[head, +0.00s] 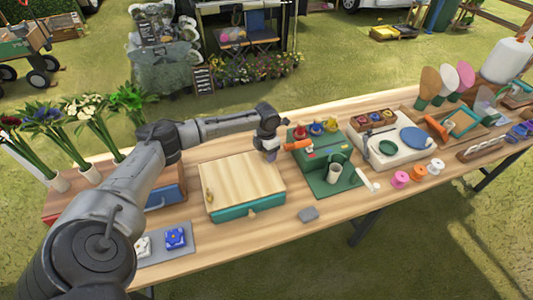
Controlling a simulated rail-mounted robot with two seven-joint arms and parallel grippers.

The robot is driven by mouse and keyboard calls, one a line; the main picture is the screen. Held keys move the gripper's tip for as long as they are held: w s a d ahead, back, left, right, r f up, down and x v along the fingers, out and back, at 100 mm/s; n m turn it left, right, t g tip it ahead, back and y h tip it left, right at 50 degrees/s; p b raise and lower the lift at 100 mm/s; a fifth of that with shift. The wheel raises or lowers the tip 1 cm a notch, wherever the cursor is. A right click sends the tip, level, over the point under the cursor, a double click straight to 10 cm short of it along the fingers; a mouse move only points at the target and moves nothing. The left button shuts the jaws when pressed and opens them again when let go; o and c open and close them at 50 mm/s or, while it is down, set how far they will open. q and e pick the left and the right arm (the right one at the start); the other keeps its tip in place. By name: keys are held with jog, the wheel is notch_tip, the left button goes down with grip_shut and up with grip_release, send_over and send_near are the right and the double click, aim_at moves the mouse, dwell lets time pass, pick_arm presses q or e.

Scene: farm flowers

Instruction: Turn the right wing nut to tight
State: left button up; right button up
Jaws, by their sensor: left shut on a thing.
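The press is a pale wooden board (238,180) on a green base (252,208), near the middle of the table. A brass wing nut (209,195) stands at its left edge. My left gripper (271,157) points down at the board's right edge and is shut on the right wing nut. The jaws hide that nut, so its angle and how tight it sits cannot be seen. My right gripper is out of view.
A green stand (325,184) with a cup and colored knobs is close right of my left gripper. Blue and white flower tiles (176,238) sit on a grey mat at the front left. Flowers in vases (90,174) stand behind my arm.

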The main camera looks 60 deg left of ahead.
pick_arm(q)
jog(key=o, duration=0.9)
jog(key=shift+r, duration=0.1)
jog(key=shift+r+p, duration=1.1)
jog(key=shift+r, duration=5.7)
